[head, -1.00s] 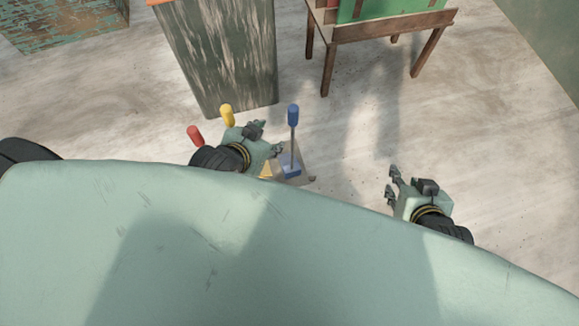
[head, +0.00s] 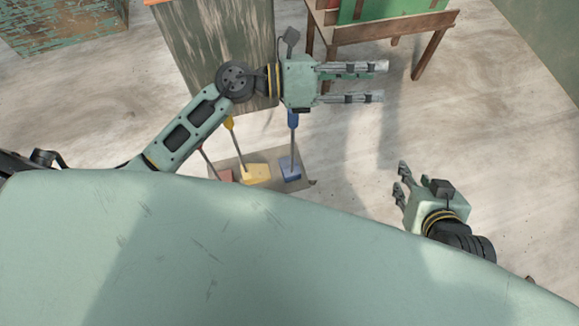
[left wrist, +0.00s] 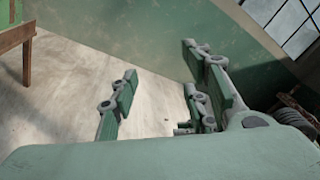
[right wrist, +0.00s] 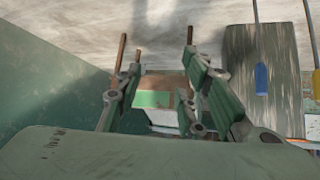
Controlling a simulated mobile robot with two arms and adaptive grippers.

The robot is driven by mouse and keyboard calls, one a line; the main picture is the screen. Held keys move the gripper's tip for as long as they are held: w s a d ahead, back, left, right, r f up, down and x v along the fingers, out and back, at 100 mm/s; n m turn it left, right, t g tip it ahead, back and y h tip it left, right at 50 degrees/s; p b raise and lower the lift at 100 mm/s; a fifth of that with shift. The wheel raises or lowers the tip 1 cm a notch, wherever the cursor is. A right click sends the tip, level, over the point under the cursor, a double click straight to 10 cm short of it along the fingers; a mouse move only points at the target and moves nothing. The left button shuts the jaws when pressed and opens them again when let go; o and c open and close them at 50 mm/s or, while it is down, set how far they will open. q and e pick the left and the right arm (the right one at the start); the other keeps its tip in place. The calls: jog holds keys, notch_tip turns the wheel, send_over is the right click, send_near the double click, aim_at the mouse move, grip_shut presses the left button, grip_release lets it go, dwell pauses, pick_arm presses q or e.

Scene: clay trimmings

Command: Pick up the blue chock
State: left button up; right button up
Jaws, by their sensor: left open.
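The blue chock (head: 291,173) stands on a small brownish tray or board (head: 272,184), its thin rod rising to a blue handle (head: 293,119). The handle also shows in the right wrist view (right wrist: 262,78). In the head view my left gripper (head: 380,82) is open and empty. Its palm overlaps the handle's top end and its fingers point right, past the handle; I cannot tell whether it touches. My right gripper (head: 401,180) is open and empty, to the right of the chock and apart from it. It also shows open in the right wrist view (right wrist: 160,57).
A yellow chock (head: 255,174) and a red chock (head: 225,176), each with a rod, stand left of the blue one. A weathered grey-green block (head: 195,45) stands behind. A wooden table (head: 385,34) with a green thing stands farther back. The floor at right is clear.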

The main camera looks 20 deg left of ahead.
pick_arm(q)
notch_tip(320, 180, down, 7)
jog(key=a+m+g+y, duration=0.2)
jog(key=m+g+y, duration=0.1)
jog(key=m, duration=0.1)
jog(key=m+g+y, duration=0.2)
jog(key=m+y, duration=0.2)
jog(key=y, duration=0.5)
send_near(291, 116)
notch_tip(291, 116, down, 5)
jog(key=w+d, duration=0.1)
jog(key=w, duration=0.1)
jog(key=b+x, duration=0.2)
jog(key=x, duration=0.5)
jog(key=shift+a+b, duration=0.15)
jog(key=shift+b, duration=0.25)
jog(key=shift+f, duration=0.25)
jog(key=shift+w+r, duration=0.1)
grip_shut()
pick_arm(e)
jog(key=w+a+r+t+y, duration=0.2)
jog(key=w+r+t, duration=0.4)
jog(key=r, duration=0.5)
jog(key=shift+w+a+t, duration=0.15)
jog(key=shift+a+t, duration=0.15)
jog(key=shift+a, duration=0.3)
